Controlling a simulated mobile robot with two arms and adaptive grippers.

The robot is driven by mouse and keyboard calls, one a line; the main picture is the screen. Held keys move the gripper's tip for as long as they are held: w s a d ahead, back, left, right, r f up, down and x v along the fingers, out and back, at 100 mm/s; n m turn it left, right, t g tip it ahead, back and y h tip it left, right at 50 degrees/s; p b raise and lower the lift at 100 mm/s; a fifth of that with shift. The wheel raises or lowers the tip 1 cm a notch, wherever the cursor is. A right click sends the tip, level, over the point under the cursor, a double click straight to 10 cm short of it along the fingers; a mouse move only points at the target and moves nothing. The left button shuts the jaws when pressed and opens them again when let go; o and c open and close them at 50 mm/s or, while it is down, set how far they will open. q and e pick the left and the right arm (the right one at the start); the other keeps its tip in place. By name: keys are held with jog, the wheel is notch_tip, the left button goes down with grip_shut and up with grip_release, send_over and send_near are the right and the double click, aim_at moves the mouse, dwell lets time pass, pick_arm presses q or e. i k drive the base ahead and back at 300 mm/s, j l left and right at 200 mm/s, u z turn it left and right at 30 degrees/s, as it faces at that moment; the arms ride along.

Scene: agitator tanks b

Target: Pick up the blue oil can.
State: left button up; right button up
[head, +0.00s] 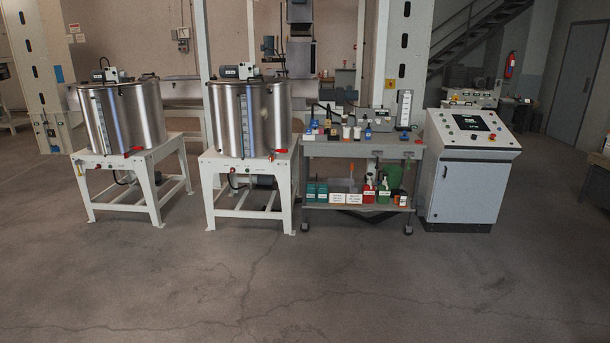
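A grey wheeled cart (345,152) stands between the right tank and the control cabinet. Small bottles and containers crowd its top. Among them are a blue item at the left end (308,133) and a blue item right of the middle (368,133). Another blue item stands near the right end (404,136). They are too small to tell which is the blue oil can. Neither of my grippers is in view.
Two steel tanks, left (123,115) and right (266,120), stand on white frames. A control cabinet (464,185) is right of the cart. The cart's lower shelf holds white boxes (345,198) and red bottles (368,190). The concrete floor (300,285) in front is clear.

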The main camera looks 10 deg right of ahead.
aim_at(368, 132)
jog(key=i+z, duration=0.3)
jog(key=i, duration=2.25)
jog(key=i+z, duration=0.2)
jog(key=i, duration=0.2)
jog(key=i+j+z, duration=0.15)
jog(key=i, duration=0.25)
jog(key=i+j+z, duration=0.2)
jog(key=i, duration=0.15)
